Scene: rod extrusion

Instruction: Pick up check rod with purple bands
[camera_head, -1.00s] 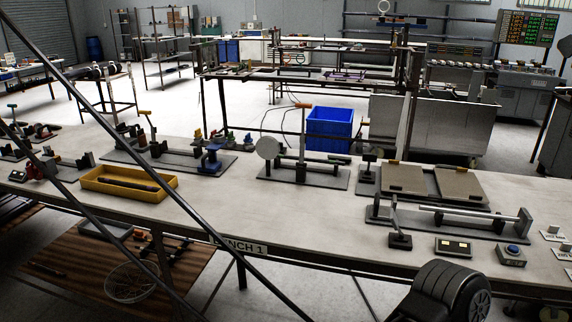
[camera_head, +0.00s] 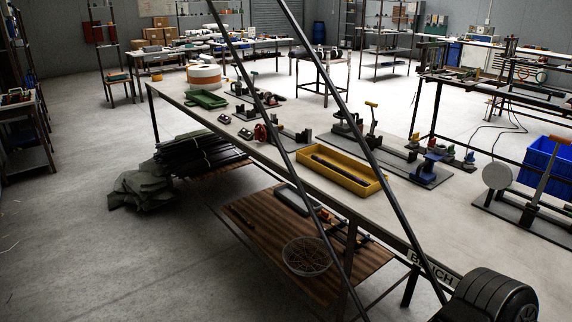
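I cannot make out a check rod with purple bands in the head view. A yellow tray (camera_head: 322,175) stands on the long bench (camera_head: 225,112) and holds a dark rod-like piece (camera_head: 340,171). No purple bands show on that piece. Neither of my grippers is in view.
Fixtures with a blue clamp (camera_head: 428,166) stand right of the tray. A green cloth (camera_head: 206,98) and a white-and-orange roll (camera_head: 203,76) lie at the bench's far end. A wooden shelf (camera_head: 262,240) below holds a wire basket (camera_head: 307,256). Open floor lies to the left.

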